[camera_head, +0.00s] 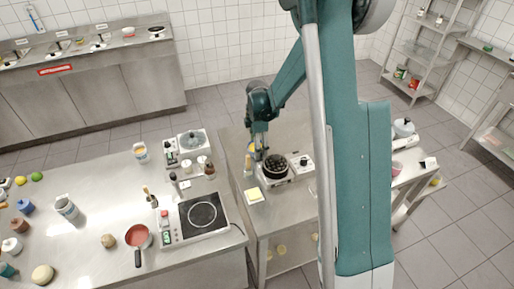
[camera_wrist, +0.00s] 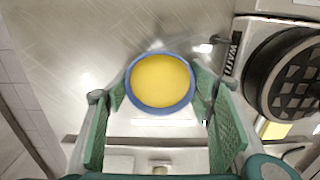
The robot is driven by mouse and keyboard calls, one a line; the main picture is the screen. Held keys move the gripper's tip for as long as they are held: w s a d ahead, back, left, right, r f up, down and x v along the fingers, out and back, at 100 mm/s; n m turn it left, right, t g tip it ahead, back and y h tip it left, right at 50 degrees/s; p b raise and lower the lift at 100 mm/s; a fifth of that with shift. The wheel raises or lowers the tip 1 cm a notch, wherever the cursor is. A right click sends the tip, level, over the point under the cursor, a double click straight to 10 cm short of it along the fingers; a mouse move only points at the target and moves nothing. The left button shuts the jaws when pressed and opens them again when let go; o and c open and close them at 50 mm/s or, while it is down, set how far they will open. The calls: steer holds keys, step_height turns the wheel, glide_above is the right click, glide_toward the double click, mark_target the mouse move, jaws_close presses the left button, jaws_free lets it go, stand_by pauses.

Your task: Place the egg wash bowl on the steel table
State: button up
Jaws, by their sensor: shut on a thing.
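The egg wash bowl (camera_wrist: 160,80), round with a blue rim and yellow liquid, is between my gripper's green pads in the wrist view. My gripper (camera_wrist: 162,98) is shut on it from both sides, and the bowl looks level. In the head view my gripper (camera_head: 256,151) points down over the steel table (camera_head: 238,137), just left of and behind the waffle iron. The bare steel top also shows in the wrist view (camera_wrist: 85,45). I cannot tell whether the bowl touches the steel or hangs just above it.
The black waffle iron (camera_head: 275,164) is close to the right of my gripper. A hot plate (camera_head: 203,215), a scale (camera_head: 192,142) and a red saucepan (camera_head: 138,237) stand on the left counter.

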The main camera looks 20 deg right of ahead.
steer(key=shift+f, duration=0.15)
steer(key=o, duration=1.1)
steer(key=shift+r, duration=6.15)
